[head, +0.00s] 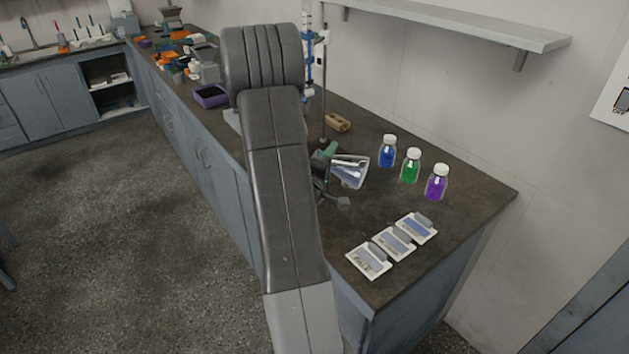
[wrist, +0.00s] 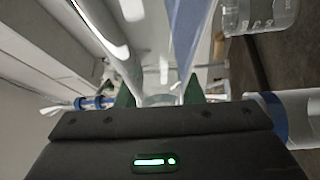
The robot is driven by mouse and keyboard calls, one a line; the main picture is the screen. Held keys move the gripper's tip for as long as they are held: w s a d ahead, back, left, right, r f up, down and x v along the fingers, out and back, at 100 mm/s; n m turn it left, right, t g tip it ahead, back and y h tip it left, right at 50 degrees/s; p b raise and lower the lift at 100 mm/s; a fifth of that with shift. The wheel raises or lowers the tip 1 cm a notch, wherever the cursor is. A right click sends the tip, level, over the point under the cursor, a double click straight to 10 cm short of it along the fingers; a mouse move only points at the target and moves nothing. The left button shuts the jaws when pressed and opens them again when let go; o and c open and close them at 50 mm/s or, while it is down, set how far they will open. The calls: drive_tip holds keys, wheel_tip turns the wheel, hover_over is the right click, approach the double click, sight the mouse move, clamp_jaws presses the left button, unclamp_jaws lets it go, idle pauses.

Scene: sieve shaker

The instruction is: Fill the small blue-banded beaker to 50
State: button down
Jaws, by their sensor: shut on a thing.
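My gripper (head: 331,156) is over the bench, partly hidden behind my arm, and is shut on a clear glass vessel (head: 351,171). The vessel is tilted and looks bluish inside; I cannot tell how full it is. In the wrist view the glass (wrist: 158,72) stands between the green fingers of my gripper (wrist: 160,96). A clear beaker (wrist: 260,14) with white graduations is at the top right of the wrist view. A clear cylindrical thing with a blue band (wrist: 270,112) is at the right edge, partly cut off; I cannot tell whether it is the small beaker.
Blue (head: 387,154), green (head: 410,167) and purple (head: 436,184) capped bottles stand right of the held vessel. A stand with a blue-fitted glass tube (head: 309,50) and a wooden block (head: 337,122) are behind.

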drive_tip(key=shift+a+r+n+p, duration=0.15)
drive_tip(key=shift+n+p, duration=0.1)
drive_tip(key=shift+n, duration=0.25)
drive_tip(key=shift+r+n+p, duration=0.15)
drive_tip(key=shift+n+p, duration=0.1)
drive_tip(key=shift+n, duration=0.25)
idle(2.3)
